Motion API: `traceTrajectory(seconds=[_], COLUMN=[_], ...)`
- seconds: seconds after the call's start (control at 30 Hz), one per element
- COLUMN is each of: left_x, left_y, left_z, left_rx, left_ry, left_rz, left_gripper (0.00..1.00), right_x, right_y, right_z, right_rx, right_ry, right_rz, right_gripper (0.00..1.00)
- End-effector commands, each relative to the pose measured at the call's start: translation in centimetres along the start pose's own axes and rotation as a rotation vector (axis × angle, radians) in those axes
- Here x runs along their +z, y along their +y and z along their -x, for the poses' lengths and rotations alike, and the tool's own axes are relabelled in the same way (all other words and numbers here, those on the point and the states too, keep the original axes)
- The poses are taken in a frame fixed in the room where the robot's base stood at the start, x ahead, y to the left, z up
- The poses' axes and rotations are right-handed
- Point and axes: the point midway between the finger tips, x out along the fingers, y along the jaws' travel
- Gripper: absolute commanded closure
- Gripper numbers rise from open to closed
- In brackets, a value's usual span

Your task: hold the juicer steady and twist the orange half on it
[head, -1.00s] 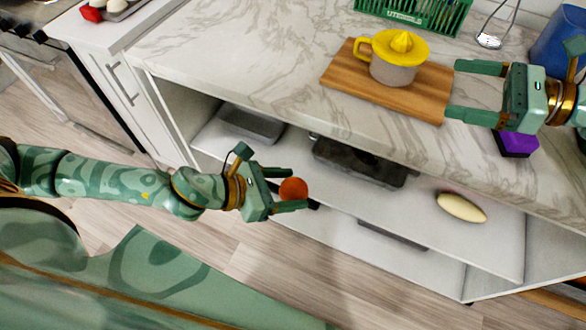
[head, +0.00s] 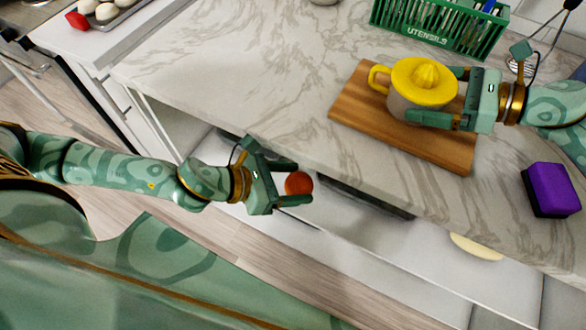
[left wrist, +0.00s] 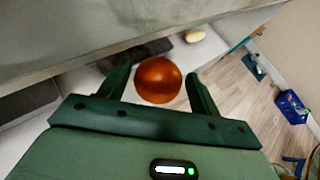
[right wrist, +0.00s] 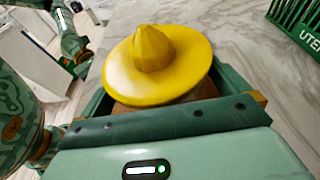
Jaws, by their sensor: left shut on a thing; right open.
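The juicer (head: 424,80), a yellow cone and dish with a yellow handle on a greyish cup, stands upright on a wooden cutting board (head: 355,117). My right gripper (head: 432,97) is open, with one finger on each side of the juicer's cup below the dish. The yellow top fills the middle of the right wrist view (right wrist: 157,68). My left gripper (head: 294,184) is shut on the orange half (head: 299,183), in front of the counter's front edge. The orange half shows its rounded side between the fingers in the left wrist view (left wrist: 158,80).
A green utensil basket (head: 440,25) stands behind the board. A purple and black sponge (head: 550,189) lies right of the board. A whisk (head: 535,55) is at the back right. The counter (head: 235,75) left of the board is clear. Shelves are below the counter.

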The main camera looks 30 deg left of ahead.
Motion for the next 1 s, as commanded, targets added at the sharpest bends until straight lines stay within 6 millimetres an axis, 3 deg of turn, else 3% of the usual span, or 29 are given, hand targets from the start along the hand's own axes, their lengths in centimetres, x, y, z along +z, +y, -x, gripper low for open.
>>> traceTrajectory(seconds=[0.2, 0.57, 0.6, 0.67, 1.0], left_x=[-0.8, -0.9, -0.9, -0.9, -0.9], left_y=[0.1, 0.1, 0.1, 0.1, 0.1], left_z=[-0.5, -0.5, -0.5, -0.5, -0.5], left_rx=[-0.002, -0.002, -0.002, -0.002, -0.002], left_ry=[0.005, 0.005, 0.005, 0.005, 0.005], left_rz=[0.005, 0.005, 0.005, 0.005, 0.005], left_gripper=[0.59, 0.59, 0.59, 0.59, 0.59], right_x=[-0.3, -0.2, -0.2, -0.2, -0.2], right_y=[0.0, 0.0, 0.0, 0.0, 0.0], right_z=[-2.3, -2.8, -2.8, -2.8, -2.8], right_rx=[0.001, -0.001, -0.001, -0.001, 0.000], right_ry=[0.000, 0.001, 0.001, 0.001, 0.001], right_rz=[-0.003, -0.001, -0.001, -0.001, -0.002], right_gripper=[0.00, 0.00, 0.03, 0.18, 0.18])
